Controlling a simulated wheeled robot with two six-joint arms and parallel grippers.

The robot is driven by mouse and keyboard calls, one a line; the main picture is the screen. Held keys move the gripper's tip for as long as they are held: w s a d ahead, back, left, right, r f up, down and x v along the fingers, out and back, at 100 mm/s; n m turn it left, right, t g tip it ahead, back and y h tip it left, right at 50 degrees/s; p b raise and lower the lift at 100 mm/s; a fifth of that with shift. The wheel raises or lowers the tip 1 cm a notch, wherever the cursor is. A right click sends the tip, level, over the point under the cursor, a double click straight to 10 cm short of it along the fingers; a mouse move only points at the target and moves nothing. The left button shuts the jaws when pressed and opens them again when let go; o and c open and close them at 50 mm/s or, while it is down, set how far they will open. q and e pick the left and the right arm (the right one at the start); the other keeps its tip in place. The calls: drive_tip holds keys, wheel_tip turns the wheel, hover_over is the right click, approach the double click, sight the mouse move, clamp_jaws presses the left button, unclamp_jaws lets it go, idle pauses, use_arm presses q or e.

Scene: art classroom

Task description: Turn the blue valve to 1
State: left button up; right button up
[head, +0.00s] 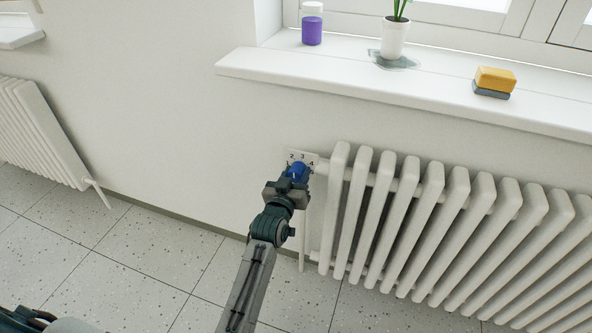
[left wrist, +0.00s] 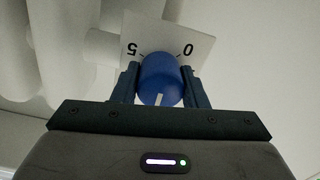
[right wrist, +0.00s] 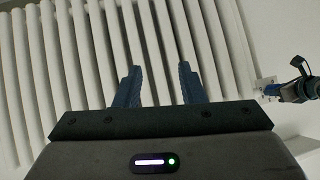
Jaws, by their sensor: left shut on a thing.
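The blue valve (head: 299,170) is a round knob at the radiator's upper left end. In the left wrist view the valve (left wrist: 160,76) has a white mark pointing to the bottom of the picture, away from the inverted 0 and 5. The exact number it points to cannot be told. My right gripper (right wrist: 158,86) is open and empty, in front of the radiator ribs.
The white radiator (head: 410,195) stands right of the valve, with a thin pipe below the valve. A windowsill (head: 350,84) above holds a purple jar (head: 312,27), a potted plant (head: 394,37) and a yellow sponge (head: 495,79). The wall left of the valve is clear.

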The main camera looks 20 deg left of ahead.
use_arm(q)
drive_tip(key=shift+r+n+p, duration=0.15)
drive_tip(key=shift+n+p, duration=0.35)
drive_tip(key=shift+r+n+p, duration=0.1)
drive_tip(key=shift+n+p, duration=0.5)
drive_tip(key=shift+p, duration=0.1)
drive_tip(key=n+p, duration=0.4)
drive_tip(key=shift+n+p, duration=0.3)
drive_tip(key=shift+n, duration=0.1)
use_arm(e)
drive_tip(key=s+d+r+n+g+h, duration=0.1)
drive_tip(key=s+d+r+g+h, duration=0.2)
drive_tip(key=s+d+r+g, duration=0.3)
use_arm(q)
drive_tip(key=n+p, duration=0.1)
drive_tip(key=n, duration=0.5)
drive_tip(key=shift+n+p, duration=0.4)
drive_tip(key=shift+n, duration=1.6)
use_arm(e)
wheel_tip(320, 180, down, 9)
drive_tip(key=w+g, duration=0.1)
drive_tip(key=w, duration=0.1)
drive_tip(key=shift+w+a+f, duration=0.15)
drive_tip(key=shift+w+a, duration=0.05)
drive_tip(key=shift+w, duration=0.2)
